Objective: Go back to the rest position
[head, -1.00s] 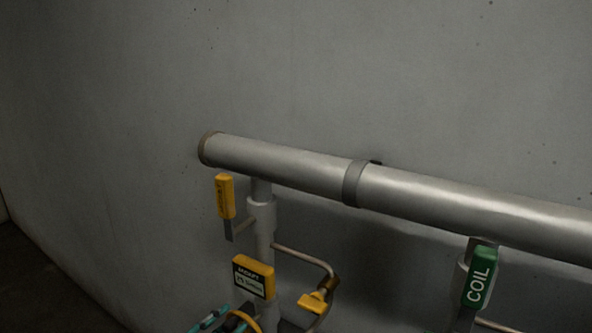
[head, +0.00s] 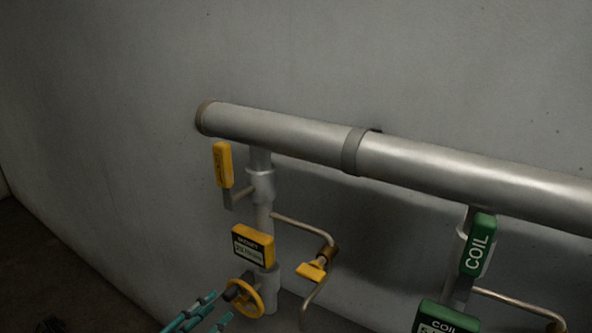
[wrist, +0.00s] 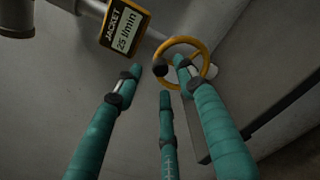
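My gripper (head: 200,312) has three teal fingers and shows at the bottom of the head view, just left of and below a yellow handwheel (head: 244,298). In the wrist view my gripper (wrist: 158,80) has its fingers spread apart with nothing between them, so it is open and empty. The handwheel (wrist: 160,57) with its black knob shows beyond the fingertips there. The right finger overlaps its rim in the picture; in the head view the fingers look apart from the wheel.
A yellow JACKET meter (head: 253,247), reading 25 l/min in the wrist view (wrist: 125,27), sits above the wheel. A yellow lever (head: 223,165), a small yellow tap (head: 311,271), a green COIL lever (head: 478,246) and a green box (head: 446,318) hang below a thick grey pipe (head: 270,132). Wall above is bare.

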